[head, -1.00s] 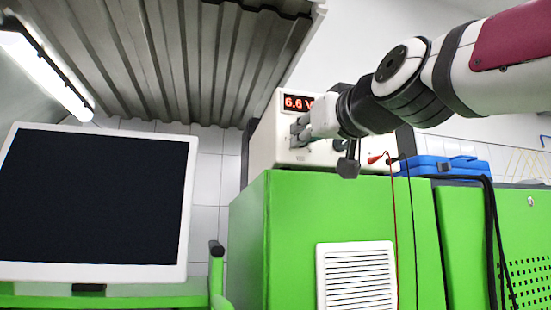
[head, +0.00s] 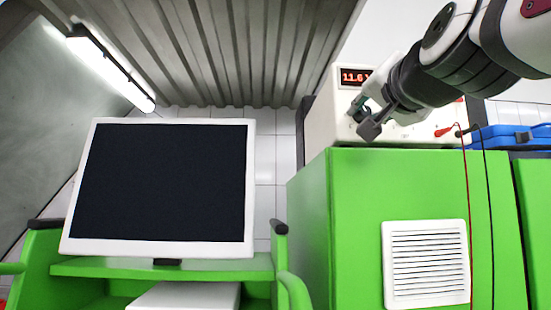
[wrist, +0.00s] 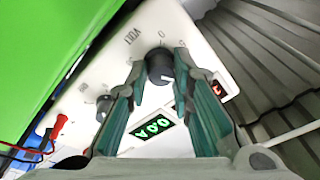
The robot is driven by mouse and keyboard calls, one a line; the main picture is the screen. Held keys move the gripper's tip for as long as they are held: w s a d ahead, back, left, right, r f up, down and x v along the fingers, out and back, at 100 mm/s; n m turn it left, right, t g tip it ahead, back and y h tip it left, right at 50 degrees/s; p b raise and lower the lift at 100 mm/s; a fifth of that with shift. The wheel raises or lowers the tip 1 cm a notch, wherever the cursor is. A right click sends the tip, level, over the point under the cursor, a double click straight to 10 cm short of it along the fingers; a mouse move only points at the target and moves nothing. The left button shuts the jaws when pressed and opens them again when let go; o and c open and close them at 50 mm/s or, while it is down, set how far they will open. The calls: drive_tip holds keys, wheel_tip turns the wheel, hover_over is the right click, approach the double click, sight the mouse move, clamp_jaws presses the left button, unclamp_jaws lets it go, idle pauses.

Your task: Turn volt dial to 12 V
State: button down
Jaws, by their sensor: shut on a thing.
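The volt dial (wrist: 160,66) is a dark round knob with a white pointer line, beside the printed word VOLT in the wrist view. My gripper (wrist: 158,72) is shut on it, with one finger on each side. In the head view, my gripper (head: 359,106) is at the front of the white power supply (head: 321,124), and the dial is hidden there. The red voltage display (head: 355,77) reads about 11.6, its right end covered by my arm. In the wrist view, a finger partly hides the red display (wrist: 217,89).
A green 0.0 A display (wrist: 152,127) and a second knob (wrist: 104,104) are near my fingers. Red (head: 445,131) and black leads hang from the supply over the green cabinet (head: 350,190). A blue case (head: 505,137) lies to the right. A monitor (head: 165,185) stands left.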

drive_tip(key=shift+m, duration=0.3)
drive_tip(key=c, duration=1.4)
unclamp_jaws()
drive_tip(key=s, duration=0.4)
drive_tip(key=s+f, duration=0.1)
drive_tip(key=s, duration=0.3)
drive_tip(key=s+f, duration=0.1)
drive_tip(key=s, duration=0.2)
drive_tip(key=shift+s+a, duration=0.3)
drive_tip(key=shift+s, duration=0.1)
drive_tip(key=shift+r, duration=0.1)
